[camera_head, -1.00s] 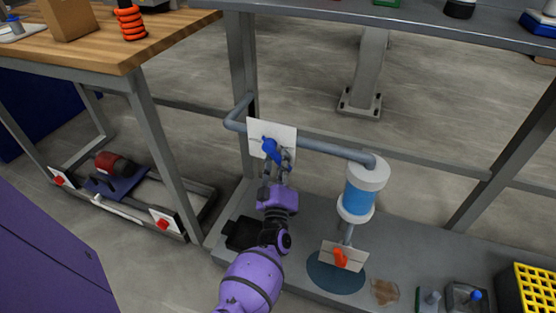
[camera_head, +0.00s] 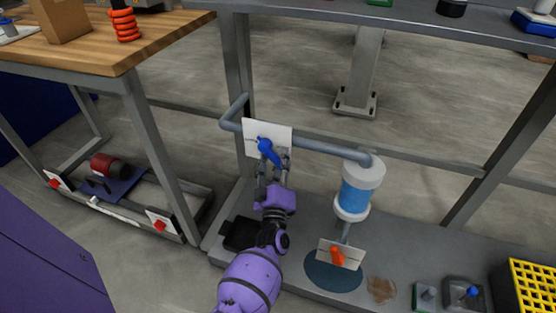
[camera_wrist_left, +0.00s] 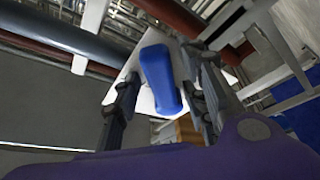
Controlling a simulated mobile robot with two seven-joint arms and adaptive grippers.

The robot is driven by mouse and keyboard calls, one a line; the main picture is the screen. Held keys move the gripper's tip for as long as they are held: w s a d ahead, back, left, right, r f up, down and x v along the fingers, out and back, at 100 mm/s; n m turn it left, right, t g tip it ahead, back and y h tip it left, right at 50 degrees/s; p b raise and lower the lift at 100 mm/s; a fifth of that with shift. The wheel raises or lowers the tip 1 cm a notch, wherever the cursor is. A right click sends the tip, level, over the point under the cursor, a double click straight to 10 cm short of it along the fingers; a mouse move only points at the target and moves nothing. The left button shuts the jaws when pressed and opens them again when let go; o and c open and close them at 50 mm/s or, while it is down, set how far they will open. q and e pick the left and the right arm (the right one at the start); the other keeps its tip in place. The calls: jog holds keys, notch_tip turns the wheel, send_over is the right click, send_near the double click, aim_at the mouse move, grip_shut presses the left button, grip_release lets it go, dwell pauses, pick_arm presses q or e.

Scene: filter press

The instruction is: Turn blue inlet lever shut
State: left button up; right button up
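The blue inlet lever (camera_head: 268,150) sits on a white plate (camera_head: 283,135) on the grey pipe, slanting down to the right. In the left wrist view the blue lever (camera_wrist_left: 160,78) fills the middle, with the white plate (camera_wrist_left: 143,103) behind it. My left gripper (camera_head: 272,174) is just below the lever, pointing up at it. In the left wrist view its fingers (camera_wrist_left: 160,100) are spread, one on each side of the lever, with visible gaps. My right gripper is not in view.
The grey pipe (camera_head: 325,146) runs right to a blue-and-white filter housing (camera_head: 358,190). A table leg (camera_head: 160,150) stands to the left, and a yellow crate (camera_head: 534,284) is at the lower right.

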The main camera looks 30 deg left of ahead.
pick_arm(q)
jog(key=v, duration=1.1)
jog(key=shift+s+d, duration=0.25)
jog(key=shift+s, duration=0.05)
